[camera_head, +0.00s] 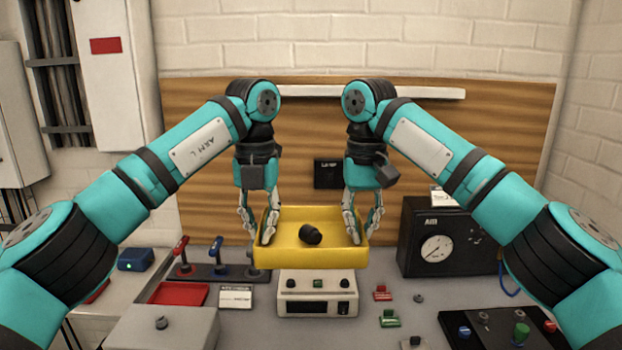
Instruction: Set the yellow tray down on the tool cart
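The yellow tray (285,257) is in the middle of the head view, held up in front of the wooden back panel and over the bench. A small black round part (311,234) lies in it. My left gripper (258,228) is at the tray's left side wall, with fingers on both sides of the wall. My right gripper (361,228) is at the right side wall in the same way. Both appear shut on the tray, which looks about level. I cannot make out a tool cart in this view.
A white box with buttons (317,294) stands below the tray. A black gauge box (438,240) is to the right. Levers (219,258) and a red tray (178,293) are to the left. Small red and green parts (389,318) lie on the grey bench at front right.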

